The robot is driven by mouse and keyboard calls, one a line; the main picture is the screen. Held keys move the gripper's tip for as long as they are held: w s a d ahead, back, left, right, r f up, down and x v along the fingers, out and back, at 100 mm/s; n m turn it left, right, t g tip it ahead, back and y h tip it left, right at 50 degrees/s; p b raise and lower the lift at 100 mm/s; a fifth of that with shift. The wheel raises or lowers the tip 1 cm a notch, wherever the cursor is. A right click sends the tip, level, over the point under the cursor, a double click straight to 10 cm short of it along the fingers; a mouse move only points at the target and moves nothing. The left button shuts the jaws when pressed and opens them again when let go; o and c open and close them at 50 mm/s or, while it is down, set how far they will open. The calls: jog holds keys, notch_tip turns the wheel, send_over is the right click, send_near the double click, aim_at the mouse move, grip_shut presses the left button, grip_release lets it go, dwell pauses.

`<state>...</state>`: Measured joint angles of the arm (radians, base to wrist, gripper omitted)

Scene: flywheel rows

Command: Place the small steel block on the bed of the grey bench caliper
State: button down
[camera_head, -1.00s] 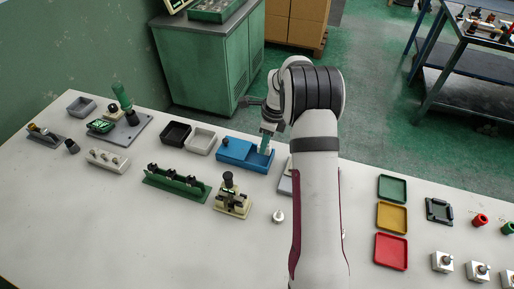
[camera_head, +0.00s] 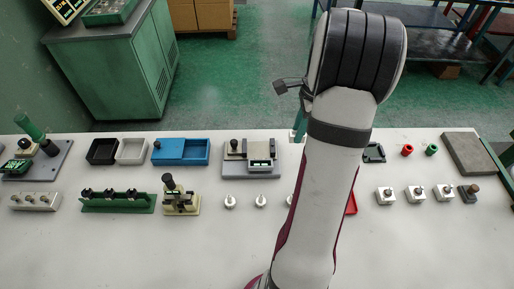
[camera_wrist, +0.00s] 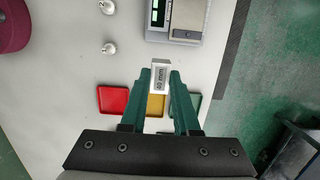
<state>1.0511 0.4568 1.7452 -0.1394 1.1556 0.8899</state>
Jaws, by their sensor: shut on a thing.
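The small steel block (camera_wrist: 160,79), marked "40 mm", is between the green fingers of my gripper (camera_wrist: 160,75) in the wrist view. My gripper is shut on it, above the coloured trays. In the head view my arm hides the block and most of the gripper. What looks like the grey bench caliper (camera_head: 239,171) stands on the table, left of my arm in the head view. Its base carries a dark knob and a pale bed. In the wrist view a device with a lit display (camera_wrist: 153,36) and a silver bed lies at the top, apart from the block.
The blue box (camera_head: 172,151) stands left of the caliper, beside black and white bins. Small knobbed weights (camera_head: 230,202) stand in front of the caliper. In the wrist view, red (camera_wrist: 112,99), yellow and green trays lie below the block. The front table area is clear.

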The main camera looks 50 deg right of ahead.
jog(key=w+a+f, duration=0.1)
jog(key=w+f, duration=0.1)
jog(key=w, duration=0.1)
jog(key=w+a+f, duration=0.1)
jog(key=w+f, duration=0.1)
jog(key=w, duration=0.2)
jog(key=w+a+f, duration=0.1)
jog(key=w+f, duration=0.2)
jog(key=shift+w+a, duration=0.15)
notch_tip(320, 180, down, 4)
jog(key=shift+w, duration=0.15)
jog(key=shift+f, duration=0.15)
jog(key=c, duration=0.7)
grip_release()
jog(key=shift+o, duration=0.2)
